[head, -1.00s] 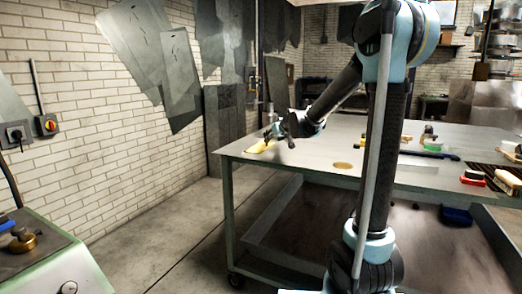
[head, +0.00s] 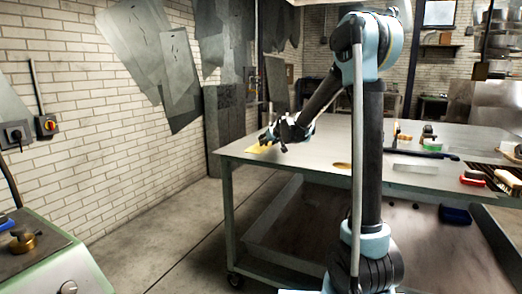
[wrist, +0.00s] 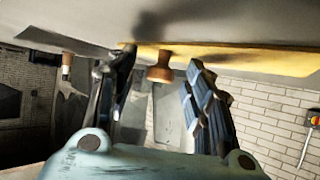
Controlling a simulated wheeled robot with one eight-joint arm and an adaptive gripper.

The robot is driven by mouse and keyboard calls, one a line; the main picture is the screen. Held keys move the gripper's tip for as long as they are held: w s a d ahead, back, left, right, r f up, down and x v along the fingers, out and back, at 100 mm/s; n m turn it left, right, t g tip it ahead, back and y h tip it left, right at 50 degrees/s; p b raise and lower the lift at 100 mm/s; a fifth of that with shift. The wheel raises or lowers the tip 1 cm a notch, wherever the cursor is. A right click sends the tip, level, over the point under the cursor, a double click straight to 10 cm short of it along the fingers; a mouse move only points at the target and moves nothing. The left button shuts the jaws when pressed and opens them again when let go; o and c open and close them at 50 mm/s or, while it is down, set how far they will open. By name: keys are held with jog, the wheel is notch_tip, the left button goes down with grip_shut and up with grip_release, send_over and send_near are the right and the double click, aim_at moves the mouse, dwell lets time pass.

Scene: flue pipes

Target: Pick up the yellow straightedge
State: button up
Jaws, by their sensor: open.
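The yellow straightedge (head: 258,149) lies at the near left corner of the metal table (head: 312,157). In the wrist view the straightedge (wrist: 245,60) is a long yellow strip along the pale table top, with a brown wooden knob (wrist: 160,67) sticking out from it. My gripper (head: 272,136) is just over the straightedge in the head view and hides part of it. In the wrist view my gripper (wrist: 160,62) is open, with one dark finger on each side of the knob. Clear gaps show between the knob and both fingers.
A dark blue bar (head: 428,154), a green-and-white block (head: 431,145) and a red-based brush (head: 473,178) are on the table's right side. The table top between them and my gripper is mostly clear. A green machine (head: 60,258) stands at the lower left.

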grip_shut()
dwell(0.3)
